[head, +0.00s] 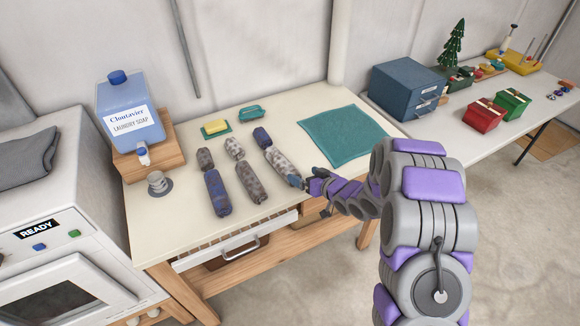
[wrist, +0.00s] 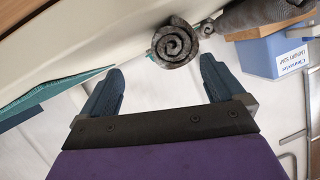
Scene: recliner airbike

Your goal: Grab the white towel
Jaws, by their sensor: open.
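The palest rolled towel, whitish grey with mottling, lies on the cream table in the head view (head: 281,162). Its near end is partly hidden by my gripper (head: 298,183). In the wrist view, the spiral end of a grey roll (wrist: 175,43) shows just beyond and between the fingertips of my gripper (wrist: 160,66); it seems to be this towel. The fingers are open and the gap between them is empty. Several other rolls lie to the left, including a blue-grey one (head: 217,192) and a beige-grey patterned one (head: 251,182).
A teal cloth (head: 342,137) lies flat on the table to the right of the rolls. A blue laundry soap container (head: 128,108) stands on a wooden stand at left. A yellow soap bar (head: 215,126) sits behind the rolls. The table's front edge is below my gripper.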

